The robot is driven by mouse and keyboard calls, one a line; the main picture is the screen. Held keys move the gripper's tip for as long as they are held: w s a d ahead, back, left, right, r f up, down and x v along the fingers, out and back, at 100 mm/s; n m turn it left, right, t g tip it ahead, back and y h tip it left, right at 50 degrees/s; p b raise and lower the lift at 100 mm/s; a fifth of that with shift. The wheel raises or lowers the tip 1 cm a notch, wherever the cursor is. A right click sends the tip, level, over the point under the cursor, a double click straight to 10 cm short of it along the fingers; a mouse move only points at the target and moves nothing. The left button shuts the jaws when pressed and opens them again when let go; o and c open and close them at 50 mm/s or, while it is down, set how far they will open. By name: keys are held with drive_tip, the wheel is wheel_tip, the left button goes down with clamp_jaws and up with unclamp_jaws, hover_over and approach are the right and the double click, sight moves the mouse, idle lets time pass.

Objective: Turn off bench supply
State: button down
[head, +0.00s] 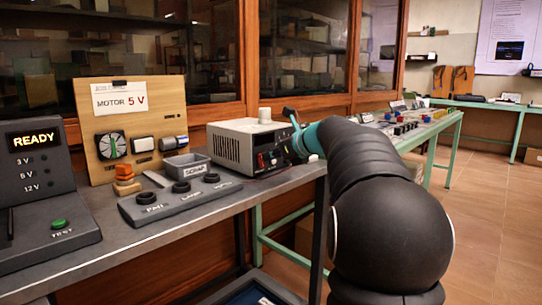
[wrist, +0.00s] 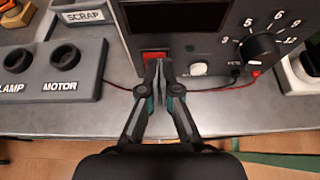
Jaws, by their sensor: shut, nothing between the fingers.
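The bench supply (head: 231,145) is a light grey box with a dark front on the bench, partly hidden by my arm. In the wrist view its front panel (wrist: 205,45) shows a dark display, a red rocker switch (wrist: 154,56) low on the left, and a round black dial (wrist: 259,50) with voltage numbers. My gripper (wrist: 158,64) is shut and empty, its fingertips right in front of the red switch and overlapping its lower part. I cannot tell whether they touch it. In the head view my gripper (head: 291,117) is at the supply's front, mostly blocked by my arm.
Left of the supply are a SCRAP bin (head: 186,165) and a dark holder (head: 178,203) marked LAMP and MOTOR. A board (head: 135,125) reads "MOTOR 5 V". A tester (head: 42,195) reads READY. A red wire (wrist: 117,84) runs along the bench.

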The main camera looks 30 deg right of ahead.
drive_tip(key=shift+r+p, duration=0.7)
drive_tip(key=shift+p, duration=0.05)
drive_tip(key=shift+s+d, duration=0.2)
drive_tip(key=shift+s, duration=0.1)
drive_tip(key=r+p+v, duration=0.1)
drive_tip(key=v, duration=1.1)
drive_tip(key=shift+r, duration=0.25)
drive_tip(key=shift+w+a, duration=0.1)
